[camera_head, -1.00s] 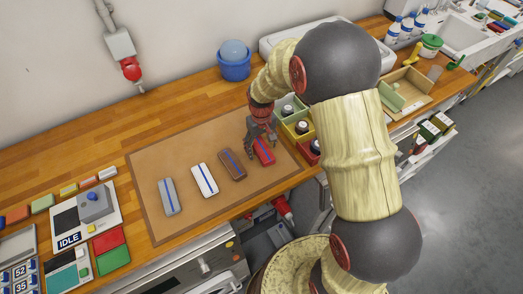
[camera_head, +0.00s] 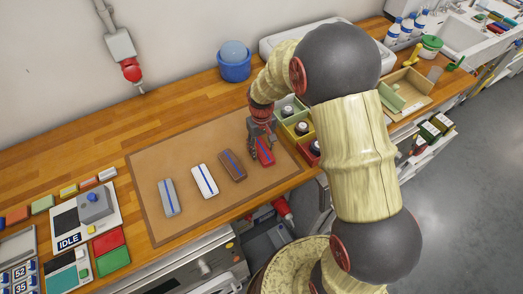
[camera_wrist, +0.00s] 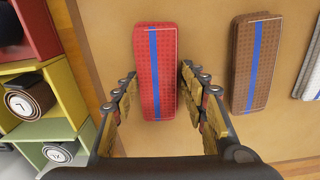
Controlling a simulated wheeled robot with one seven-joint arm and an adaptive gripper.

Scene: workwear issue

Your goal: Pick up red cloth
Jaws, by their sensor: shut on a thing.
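The red cloth (camera_head: 265,157) is a folded red bundle with a blue stripe, lying on the brown mat (camera_head: 160,220) at the right end of a row of cloths. In the wrist view the red cloth (camera_wrist: 155,70) lies lengthwise between the two fingers. My gripper (camera_head: 262,150) is low over the mat, with its fingers on either side of the cloth. In the wrist view my gripper (camera_wrist: 155,95) is shut on the near part of the cloth. The cloth appears to rest on the mat. My fingers hide part of it in the head view.
A brown cloth (camera_head: 232,165) lies just left of the red one, then a white cloth (camera_head: 204,180) and a grey cloth (camera_head: 168,197). Coloured bins (camera_head: 299,128) stand close to the right. A blue bucket (camera_head: 234,66) stands behind.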

